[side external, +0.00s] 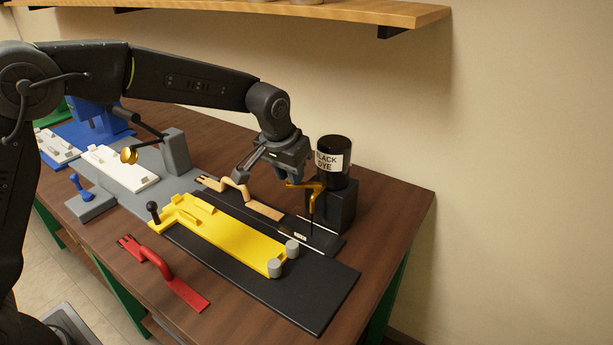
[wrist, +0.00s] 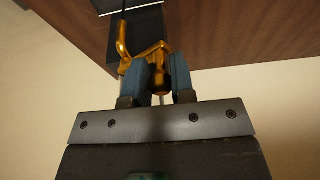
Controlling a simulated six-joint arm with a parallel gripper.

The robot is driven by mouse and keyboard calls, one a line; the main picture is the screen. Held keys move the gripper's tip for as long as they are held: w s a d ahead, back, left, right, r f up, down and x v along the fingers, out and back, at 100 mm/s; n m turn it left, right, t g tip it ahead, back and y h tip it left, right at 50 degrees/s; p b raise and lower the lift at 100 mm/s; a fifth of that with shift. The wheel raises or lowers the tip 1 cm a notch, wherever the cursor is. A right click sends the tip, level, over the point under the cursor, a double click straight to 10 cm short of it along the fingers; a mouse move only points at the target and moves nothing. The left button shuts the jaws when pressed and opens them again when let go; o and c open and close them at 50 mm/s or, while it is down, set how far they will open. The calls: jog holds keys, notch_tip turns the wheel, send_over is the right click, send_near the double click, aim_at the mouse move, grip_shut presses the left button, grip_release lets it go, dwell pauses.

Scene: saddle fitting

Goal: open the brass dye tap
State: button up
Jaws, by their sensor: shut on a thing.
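The brass dye tap (side external: 315,191) sticks out below the dark bottle labelled BLACK DYE (side external: 333,161). My gripper (side external: 292,178) reaches it from the left and is shut on the tap's handle. In the wrist view the blue fingers of my gripper (wrist: 159,78) stand on both sides of the handle (wrist: 159,72), and the curved brass spout (wrist: 123,42) is to their left. A thin dark line runs down from the spout to the dark strip below; it looks like dye flowing. The fingers partly hide the handle.
A dark block (side external: 337,208) carries the bottle. A tan handled piece (side external: 262,208) lies on the dark strip below my gripper. A yellow fixture (side external: 215,232) and a red handled piece (side external: 185,291) lie in front. A wooden shelf (side external: 380,14) hangs above.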

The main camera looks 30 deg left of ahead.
jog(key=shift+s+d+f, duration=0.1)
jog(key=shift+s+d, duration=0.35)
jog(key=shift+d, duration=0.3)
jog(key=shift+s+d, duration=0.4)
jog(key=shift+d, duration=0.3)
jog(key=shift+s+d+f, duration=0.1)
jog(key=shift+s+d, duration=0.35)
jog(key=shift+d, duration=0.3)
jog(key=shift+o, duration=0.2)
jog(key=o, duration=0.7)
jog(key=shift+o, duration=0.2)
jog(key=shift+r, duration=0.1)
jog(key=v, duration=0.6)
